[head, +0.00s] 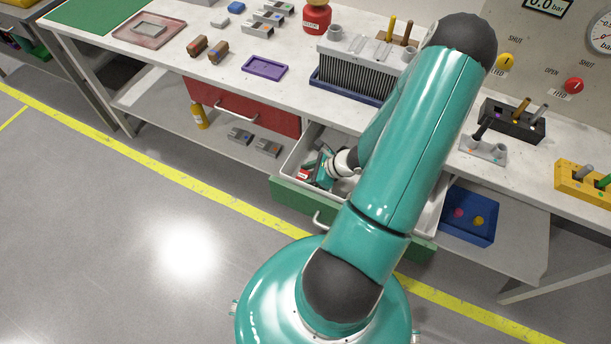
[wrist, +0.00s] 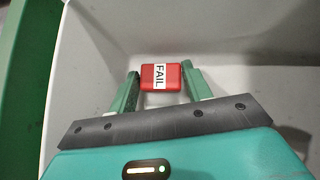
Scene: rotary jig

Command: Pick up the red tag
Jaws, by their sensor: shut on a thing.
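The red tag (wrist: 160,77) is a small red block with a white "FAIL" label, seen in the wrist view between my green fingertips. My gripper (wrist: 160,80) is shut on it, with one finger on each side. In the head view my gripper (head: 316,175) is inside the open drawer (head: 293,190), near its left end. The red tag also shows there as a small red patch (head: 303,174) beside the fingers. My arm hides much of the drawer's inside.
The drawer's pale walls stand close around my gripper, and its green front (head: 290,200) has a handle. The worktop above carries a finned block (head: 350,72) on a blue tray and a purple tray (head: 265,67). A blue bin (head: 468,215) sits right of the drawer.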

